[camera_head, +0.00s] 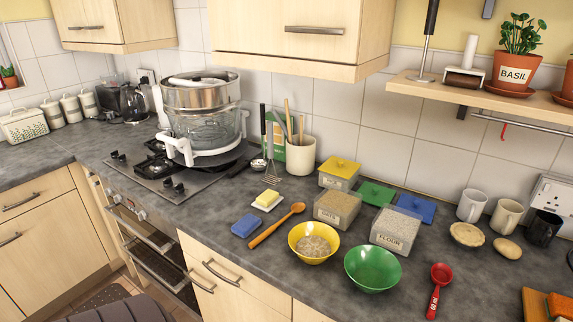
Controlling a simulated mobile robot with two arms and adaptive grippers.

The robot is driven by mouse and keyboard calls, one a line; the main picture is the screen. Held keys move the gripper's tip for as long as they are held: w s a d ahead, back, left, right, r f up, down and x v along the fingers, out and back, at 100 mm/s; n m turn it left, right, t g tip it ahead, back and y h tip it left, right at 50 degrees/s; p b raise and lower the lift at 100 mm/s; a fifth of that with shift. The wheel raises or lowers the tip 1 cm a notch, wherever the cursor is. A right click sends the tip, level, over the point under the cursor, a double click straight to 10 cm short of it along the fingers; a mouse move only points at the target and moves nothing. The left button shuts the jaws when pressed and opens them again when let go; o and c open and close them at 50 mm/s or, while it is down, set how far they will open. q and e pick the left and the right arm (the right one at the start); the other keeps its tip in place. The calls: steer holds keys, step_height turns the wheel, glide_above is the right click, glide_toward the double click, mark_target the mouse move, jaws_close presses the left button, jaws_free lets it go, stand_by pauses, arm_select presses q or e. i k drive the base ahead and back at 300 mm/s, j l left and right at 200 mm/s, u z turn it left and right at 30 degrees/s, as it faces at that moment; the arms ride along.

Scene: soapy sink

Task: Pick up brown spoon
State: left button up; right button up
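A brown wooden spoon (277,226) lies on the grey countertop, its bowl pointing up and to the right and its handle toward the front edge. It sits between the blue sponge-like block (246,225) and the yellow bowl (314,243), apart from both. Several brown and grey utensil handles stand upright in a cream crock (301,157) behind it. Neither of my grippers shows in the head view.
A butter dish (267,201) lies behind the spoon. A green bowl (372,269), a red measuring spoon (439,290) and a flour container (396,232) stand to the right. The hob with a steamer (201,92) is at the left. Free counter lies left of the blue block.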

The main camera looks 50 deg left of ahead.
mark_target(296, 208)
steer(key=j+u, duration=0.2)
steer(key=u, duration=1.25)
